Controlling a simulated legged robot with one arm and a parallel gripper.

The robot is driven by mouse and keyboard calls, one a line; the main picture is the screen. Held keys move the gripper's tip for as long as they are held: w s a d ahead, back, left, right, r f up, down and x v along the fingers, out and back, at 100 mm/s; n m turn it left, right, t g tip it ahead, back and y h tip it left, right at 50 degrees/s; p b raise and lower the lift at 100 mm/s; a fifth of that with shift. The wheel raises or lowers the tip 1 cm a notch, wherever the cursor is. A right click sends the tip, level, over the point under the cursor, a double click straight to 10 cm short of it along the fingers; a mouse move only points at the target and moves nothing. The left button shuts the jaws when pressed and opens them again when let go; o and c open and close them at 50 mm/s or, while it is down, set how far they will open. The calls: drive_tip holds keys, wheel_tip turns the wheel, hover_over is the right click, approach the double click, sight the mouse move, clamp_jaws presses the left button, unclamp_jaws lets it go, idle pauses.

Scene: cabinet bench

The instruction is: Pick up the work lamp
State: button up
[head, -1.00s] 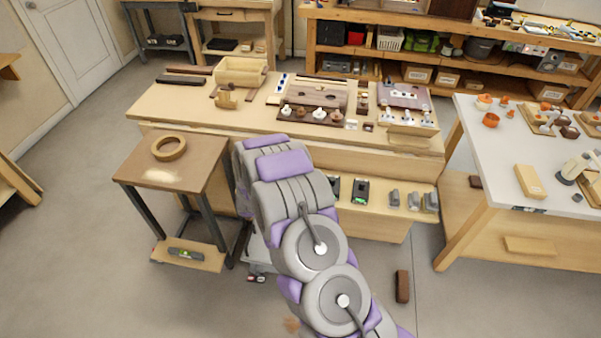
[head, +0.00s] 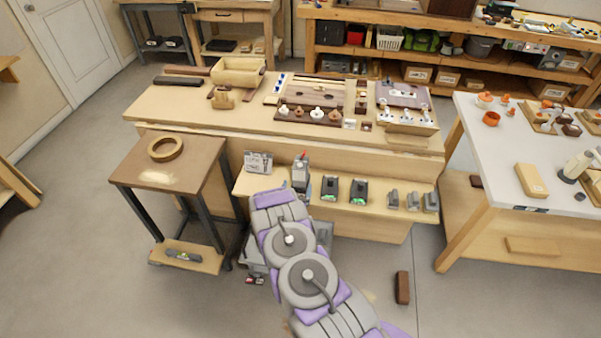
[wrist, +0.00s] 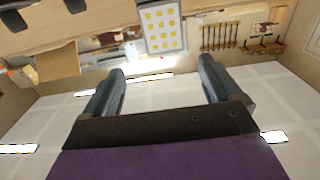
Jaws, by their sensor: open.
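In the wrist view, a pale rectangular panel with rows of yellow dots (wrist: 162,27), which looks like the work lamp, is at the top centre, beyond my fingertips. My gripper (wrist: 162,78) is open and empty, with the panel lined up with the gap between its two fingers. The wrist picture looks upside down. In the head view, my gripper is hidden or too small to make out beyond the arm. There a light grey spotted item (head: 258,162) and a grey upright item with a red top (head: 301,172) stand on the bench's low shelf; I cannot tell which is the lamp.
The low shelf (head: 330,208) also holds dark green-lit units (head: 358,190) and several grey blocks (head: 412,200) to the right. The workbench top (head: 165,105) overhangs behind. A small table (head: 140,178) with a tape roll (head: 165,148) stands left. A brown block (head: 402,287) lies on the floor.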

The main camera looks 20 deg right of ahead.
drive_tip(key=b, duration=0.1)
approach(301, 161)
drive_tip(key=shift+w+d+f, duration=0.25)
drive_tip(key=shift+w+d, duration=0.2)
drive_tip(key=shift+w+d+f, duration=0.3)
drive_tip(key=shift+w+d, duration=0.1)
drive_tip(key=shift+d, duration=0.05)
drive_tip(key=shift+w+d, duration=0.15)
drive_tip(key=shift+w, duration=0.55)
drive_tip(key=shift+w+d+r+b, duration=0.1)
drive_tip(key=shift+w+d+b, duration=0.25)
drive_tip(key=shift+w+d, duration=0.1)
drive_tip(key=x, duration=0.1)
drive_tip(key=b+x, duration=0.1)
drive_tip(key=x, duration=0.1)
drive_tip(key=shift+w+r, duration=0.1)
drive_tip(key=shift+r, duration=0.2)
drive_tip(key=shift+w+d+f, duration=0.1)
drive_tip(key=shift+w+d, duration=0.1)
drive_tip(key=shift+w, duration=0.1)
drive_tip(key=shift+w+d+b, duration=0.1)
drive_tip(key=shift+w+b, duration=0.2)
drive_tip(key=shift+w, duration=0.1)
drive_tip(key=c, duration=1.6)
clamp_jaws()
drive_tip(key=shift+r, duration=0.25)
